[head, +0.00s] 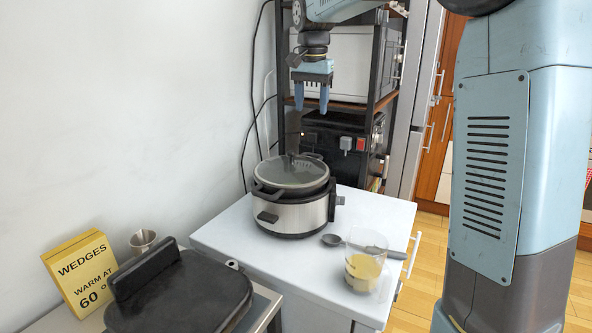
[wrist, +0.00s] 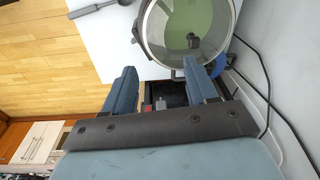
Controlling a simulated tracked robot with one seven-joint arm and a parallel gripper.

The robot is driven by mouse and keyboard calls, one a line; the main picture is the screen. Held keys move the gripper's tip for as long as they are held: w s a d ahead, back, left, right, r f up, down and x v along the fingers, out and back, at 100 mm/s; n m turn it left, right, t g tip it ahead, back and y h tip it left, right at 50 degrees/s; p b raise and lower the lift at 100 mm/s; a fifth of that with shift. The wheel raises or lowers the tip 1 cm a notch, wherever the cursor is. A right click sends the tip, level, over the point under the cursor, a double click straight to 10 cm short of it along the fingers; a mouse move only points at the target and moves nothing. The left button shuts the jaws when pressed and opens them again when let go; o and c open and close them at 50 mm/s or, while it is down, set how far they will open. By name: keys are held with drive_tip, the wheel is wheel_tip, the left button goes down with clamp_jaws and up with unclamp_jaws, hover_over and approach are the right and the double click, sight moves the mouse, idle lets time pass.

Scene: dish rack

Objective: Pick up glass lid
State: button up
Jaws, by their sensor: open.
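The glass lid (head: 291,172) lies on top of the steel and black slow cooker (head: 294,215) on the white cabinet top. In the wrist view my gripper (wrist: 158,78) has one finger left of the lid and one overlapping the lid's lower edge in the picture.
A glass of yellowish liquid (head: 364,272) and a dark spoon (head: 332,240) are on the white cabinet (head: 225,235) at right. A black grill (head: 180,290), metal cup (head: 143,240) and yellow sign (head: 83,277) stand front left. A rack with a microwave (head: 350,65) is behind.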

drive_tip(key=w+a+f+m+g, duration=0.1)
drive_tip(key=w+a+f, duration=0.25)
drive_tip(key=w, duration=0.35)
hover_over(292, 151)
drive_tip(key=shift+m, duration=0.3)
drive_tip(key=f, duration=0.8)
drive_tip(key=shift+w+d+f, duration=0.1)
drive_tip(key=shift+w+d, duration=0.05)
drive_tip(key=shift+w, duration=0.05)
drive_tip(key=shift+s+a+f, duration=0.1)
drive_tip(key=shift+f, duration=1.3)
drive_tip(key=shift+a+f, duration=0.1)
drive_tip(key=shift+f, duration=1.3)
clamp_jaws()
